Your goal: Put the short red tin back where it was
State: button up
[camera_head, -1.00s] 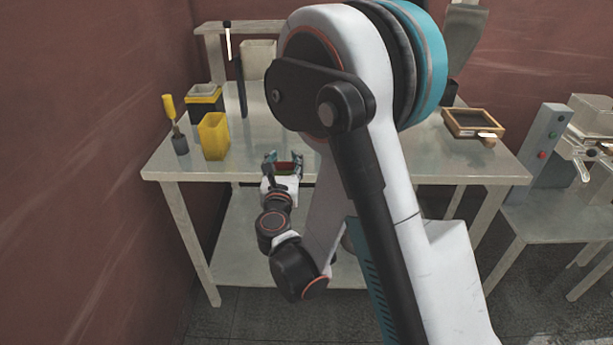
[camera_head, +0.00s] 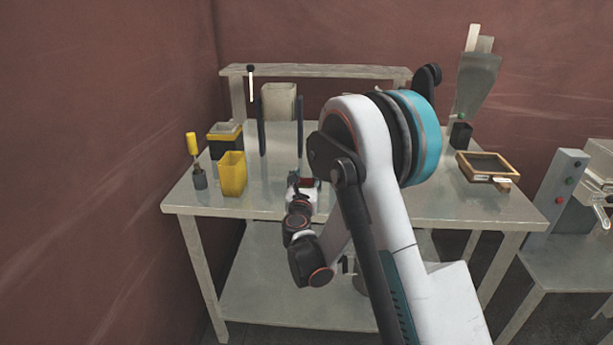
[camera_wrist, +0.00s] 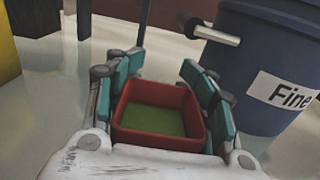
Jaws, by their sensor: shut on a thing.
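My gripper (camera_wrist: 158,103) is shut on the short red tin (camera_wrist: 159,113), with one teal finger on each side of it. The tin is open at the top, square, and green at the bottom inside. It looks upright in the wrist view. In the head view my gripper (camera_head: 304,181) is over the front middle of the table, and a little of the red tin (camera_head: 306,182) shows between the fingers. My arm hides the table to the right of it.
A blue drum labelled "Fine" (camera_wrist: 262,70) stands close to the right of my gripper in the wrist view. A yellow container (camera_head: 232,175), a black and yellow box (camera_head: 224,139) and a yellow-handled tool (camera_head: 193,146) stand at left. A wooden sieve (camera_head: 487,168) lies at right.

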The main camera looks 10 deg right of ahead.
jog(key=b+x, duration=0.1)
jog(key=x, duration=0.2)
jog(key=shift+w+d+f, duration=0.1)
jog(key=shift+w+d, duration=0.1)
jog(key=shift+w, duration=0.1)
jog(key=shift+w+f+b, duration=0.15)
jog(key=shift+f+b, duration=0.15)
jog(key=shift+b, duration=0.1)
jog(key=shift+r, duration=0.1)
jog(key=o, duration=1.3)
jog(key=shift+o, duration=0.2)
